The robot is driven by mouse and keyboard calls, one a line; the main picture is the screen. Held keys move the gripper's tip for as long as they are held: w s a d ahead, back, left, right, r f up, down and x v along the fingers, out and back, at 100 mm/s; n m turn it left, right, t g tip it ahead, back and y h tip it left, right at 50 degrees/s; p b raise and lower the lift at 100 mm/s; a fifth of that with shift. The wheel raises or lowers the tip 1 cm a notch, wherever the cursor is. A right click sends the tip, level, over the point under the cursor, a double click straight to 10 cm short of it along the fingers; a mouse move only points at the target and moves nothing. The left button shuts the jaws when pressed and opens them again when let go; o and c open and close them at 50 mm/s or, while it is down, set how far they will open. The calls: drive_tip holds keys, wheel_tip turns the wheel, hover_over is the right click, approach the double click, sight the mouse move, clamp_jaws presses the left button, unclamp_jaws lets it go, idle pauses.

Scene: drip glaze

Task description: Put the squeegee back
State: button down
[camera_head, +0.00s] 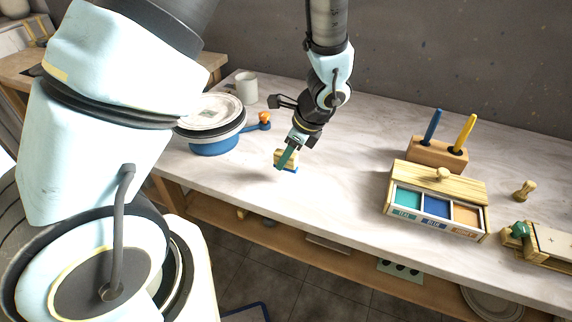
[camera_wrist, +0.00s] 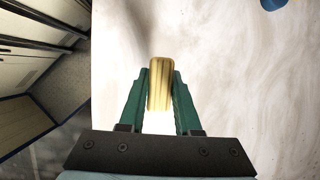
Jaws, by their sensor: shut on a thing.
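The squeegee has a pale wooden handle and a blue lower edge, seen in the head view (camera_head: 286,158). My gripper (camera_head: 289,157) is shut on its wooden part, close to the front edge of the table. In the wrist view, the squeegee's wooden top (camera_wrist: 161,84) sits between the two green fingers of my gripper (camera_wrist: 161,90). Its blue edge is hidden there. From the head view I cannot tell whether the squeegee touches the tabletop.
A blue turntable (camera_head: 213,147) with stacked plates and an orange-knobbed handle stands left. A white mug (camera_head: 246,87) is behind it. Right are a wooden glaze box (camera_head: 437,228) with three colours, a block (camera_head: 436,153) holding two tools, and a wooden fixture (camera_head: 549,243). The middle table is clear.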

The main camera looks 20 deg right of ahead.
drive_tip(key=shift+f, duration=1.4)
drive_tip(key=shift+f, duration=0.15)
drive_tip(key=c, duration=0.6)
unclamp_jaws()
drive_tip(key=v, duration=1.2)
drive_tip(key=shift+b, duration=0.45)
